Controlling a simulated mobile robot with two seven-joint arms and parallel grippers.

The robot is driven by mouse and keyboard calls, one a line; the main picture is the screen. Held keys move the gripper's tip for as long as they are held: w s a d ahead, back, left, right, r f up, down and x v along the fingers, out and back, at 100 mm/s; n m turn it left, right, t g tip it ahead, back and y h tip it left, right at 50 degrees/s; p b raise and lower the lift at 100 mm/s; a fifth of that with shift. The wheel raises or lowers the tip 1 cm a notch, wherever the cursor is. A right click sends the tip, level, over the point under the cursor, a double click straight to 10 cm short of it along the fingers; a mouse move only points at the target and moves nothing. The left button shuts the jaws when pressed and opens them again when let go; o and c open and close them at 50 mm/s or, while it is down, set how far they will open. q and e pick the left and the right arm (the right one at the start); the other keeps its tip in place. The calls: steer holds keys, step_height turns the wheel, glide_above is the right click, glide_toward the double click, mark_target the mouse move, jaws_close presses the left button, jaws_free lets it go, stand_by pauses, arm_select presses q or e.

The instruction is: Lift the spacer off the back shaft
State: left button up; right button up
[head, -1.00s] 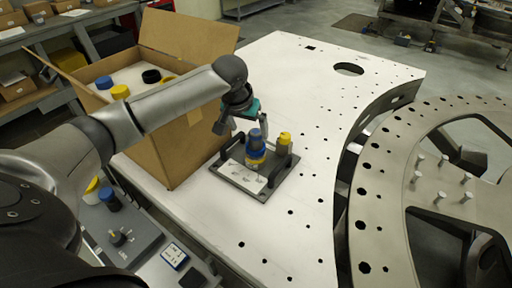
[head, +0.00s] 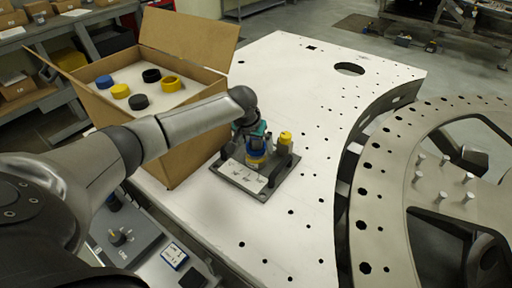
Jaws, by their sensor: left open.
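A dark fixture (head: 240,182) with a white label and raised side handles lies on the white plate. On it stands a stack with a blue ring (head: 258,153) and a yellow part (head: 255,163) under it. A second post with a yellow piece (head: 285,138) stands just to its right. My left gripper (head: 254,143) is open and pointing down, with its fingers at the top of the blue-and-yellow stack. The gripper hides the stack's upper part. I cannot tell whether the fingers touch it, nor which post is the back shaft. My right gripper is not in view.
An open cardboard box (head: 176,150) holding several blue, black and yellow rings stands close left of the fixture. A grey tray (head: 126,236) sits at lower left. The white plate (head: 300,85) is clear behind and right; a large metal ring (head: 385,200) lies farther right.

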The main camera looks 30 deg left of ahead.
arm_select(q)
steer(key=shift+c, duration=0.2)
steer(key=c, duration=1.2)
steer(key=shift+c, duration=0.4)
steer(key=shift+r, duration=0.15)
